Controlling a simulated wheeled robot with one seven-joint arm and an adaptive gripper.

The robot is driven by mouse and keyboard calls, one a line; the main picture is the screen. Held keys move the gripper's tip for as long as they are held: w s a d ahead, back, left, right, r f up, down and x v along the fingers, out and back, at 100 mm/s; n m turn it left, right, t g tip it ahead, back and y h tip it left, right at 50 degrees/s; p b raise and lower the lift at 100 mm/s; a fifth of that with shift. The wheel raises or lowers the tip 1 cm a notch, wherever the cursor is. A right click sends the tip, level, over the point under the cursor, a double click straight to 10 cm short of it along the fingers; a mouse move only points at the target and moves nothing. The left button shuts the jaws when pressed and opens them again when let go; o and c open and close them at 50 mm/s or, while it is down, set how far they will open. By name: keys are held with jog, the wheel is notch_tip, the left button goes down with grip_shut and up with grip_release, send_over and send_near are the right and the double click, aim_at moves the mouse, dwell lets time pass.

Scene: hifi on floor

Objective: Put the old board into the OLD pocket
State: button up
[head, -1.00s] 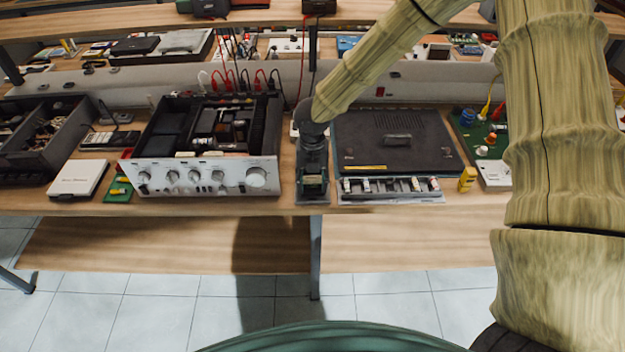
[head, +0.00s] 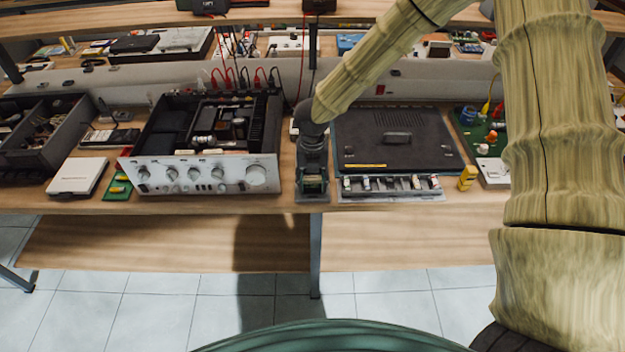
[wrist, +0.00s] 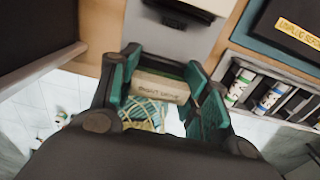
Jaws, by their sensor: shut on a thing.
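My gripper (head: 312,184) points down at the front edge of the bench, between the silver amplifier and the black-lidded unit. In the wrist view my gripper (wrist: 158,92) has its teal fingers shut on a board. The board (wrist: 160,87) shows a beige strip with dark lettering that I cannot read clearly, and a yellow-green patterned part below it. In the head view the board is small and mostly hidden by my gripper. I cannot make out a pocket marked OLD in either view.
The open silver-fronted amplifier (head: 203,174) stands left of my gripper. A black-lidded unit (head: 395,140) with a slotted front tray (head: 390,188) stands close on the right. A small green board (head: 117,187) and a white box (head: 77,177) lie further left. Floor shows beyond the bench edge.

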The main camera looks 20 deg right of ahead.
dwell(0.3)
jog(key=o, duration=1.1)
notch_tip(320, 180, up, 12)
dwell(0.3)
